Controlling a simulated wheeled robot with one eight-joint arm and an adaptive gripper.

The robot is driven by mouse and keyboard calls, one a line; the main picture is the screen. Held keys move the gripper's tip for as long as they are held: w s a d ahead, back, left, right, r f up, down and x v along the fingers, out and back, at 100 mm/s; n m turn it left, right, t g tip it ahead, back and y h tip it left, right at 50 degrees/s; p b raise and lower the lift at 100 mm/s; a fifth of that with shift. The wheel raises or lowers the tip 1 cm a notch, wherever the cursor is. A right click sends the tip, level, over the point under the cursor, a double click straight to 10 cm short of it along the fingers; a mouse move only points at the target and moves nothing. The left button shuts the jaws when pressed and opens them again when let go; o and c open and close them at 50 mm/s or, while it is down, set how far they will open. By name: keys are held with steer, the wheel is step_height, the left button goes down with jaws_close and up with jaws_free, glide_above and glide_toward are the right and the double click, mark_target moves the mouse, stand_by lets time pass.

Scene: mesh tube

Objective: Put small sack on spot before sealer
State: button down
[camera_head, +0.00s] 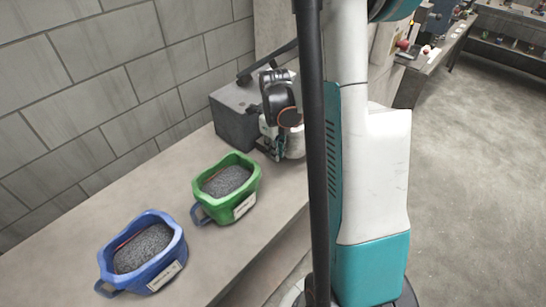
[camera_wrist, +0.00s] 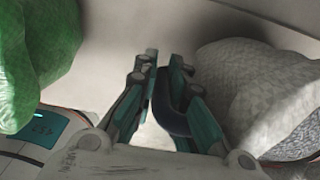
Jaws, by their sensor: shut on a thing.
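My gripper (camera_wrist: 162,58) has its teal fingers close together, shut on a dark blue curved piece (camera_wrist: 172,108); I cannot tell what it belongs to. In the wrist view, a pale grey mesh-textured sack (camera_wrist: 245,85) lies to the right of the fingers. A green bulging thing (camera_wrist: 40,55) is to their left. In the head view, my gripper (camera_head: 272,152) is low over the counter, in front of a dark grey box (camera_head: 233,122) that may be the sealer. My own arm hides part of that area.
A green tub (camera_head: 252,180) and a blue tub (camera_head: 175,258), both with dark grains, stand on the pale counter (camera_head: 90,235). A brick wall (camera_head: 90,110) runs behind.

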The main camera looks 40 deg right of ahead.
mark_target(295, 133)
steer(key=shift+w+f+b, duration=0.25)
steer(key=shift+f+b, duration=0.2)
steer(key=shift+f, duration=0.45)
steer(key=shift+w+f+b, duration=0.2)
steer(key=shift+f+b, duration=0.25)
steer(key=shift+f, duration=0.5)
steer(key=c, duration=1.7)
jaws_free()
steer(key=shift+a, duration=0.1)
steer(key=shift+o, duration=0.2)
step_height(295, 133, up, 12)
steer(key=p, duration=0.4)
